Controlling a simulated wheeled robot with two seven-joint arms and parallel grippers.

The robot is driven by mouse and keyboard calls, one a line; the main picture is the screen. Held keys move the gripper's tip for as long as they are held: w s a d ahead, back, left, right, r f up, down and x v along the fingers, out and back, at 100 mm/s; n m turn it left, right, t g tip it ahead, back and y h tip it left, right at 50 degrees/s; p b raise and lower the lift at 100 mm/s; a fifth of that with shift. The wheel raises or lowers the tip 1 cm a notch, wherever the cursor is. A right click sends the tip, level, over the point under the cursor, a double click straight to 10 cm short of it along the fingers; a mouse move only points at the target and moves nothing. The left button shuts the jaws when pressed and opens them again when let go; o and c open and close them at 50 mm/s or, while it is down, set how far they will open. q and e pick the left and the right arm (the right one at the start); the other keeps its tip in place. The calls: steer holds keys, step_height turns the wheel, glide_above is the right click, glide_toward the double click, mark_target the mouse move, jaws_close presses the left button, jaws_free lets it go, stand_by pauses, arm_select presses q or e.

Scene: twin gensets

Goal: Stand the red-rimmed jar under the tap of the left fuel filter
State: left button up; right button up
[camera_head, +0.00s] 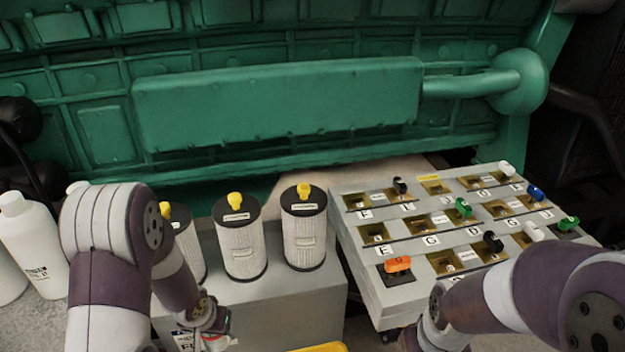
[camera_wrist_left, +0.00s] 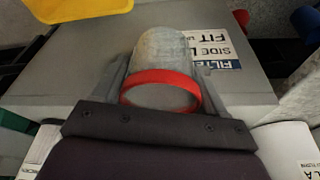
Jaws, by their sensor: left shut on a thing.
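The jar (camera_wrist_left: 160,92) with its red rim is between the fingers of my left gripper (camera_wrist_left: 160,68), which is shut on it. In the head view my left gripper (camera_head: 212,333) is low in front of the grey filter box, with only a little of the jar in sight. The left fuel filter (camera_head: 190,250) is a pale cylinder with a dark cap and a yellow knob, partly hidden behind my left arm. Its tap cannot be made out. My right gripper is mostly cut off at the bottom edge of the head view, so its fingers do not show.
Two more filters (camera_head: 241,248) (camera_head: 303,240) stand on the grey box (camera_head: 285,310). A sloped panel (camera_head: 365,290) with lettered slots is on the right. White bottles (camera_head: 35,250) stand at left. A yellow container (camera_wrist_left: 75,8) is by the box. A green engine (camera_head: 280,105) fills the back.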

arm_select(q)
steer(key=shift+w+d+r+n+p, duration=0.35)
steer(key=shift+w+d+n, duration=0.05)
steer(key=shift+w+d, duration=0.25)
steer(key=shift+w+d+r, duration=0.1)
steer(key=shift+d, duration=0.15)
steer(key=shift+d+p, duration=0.5)
steer(key=shift+d, duration=0.05)
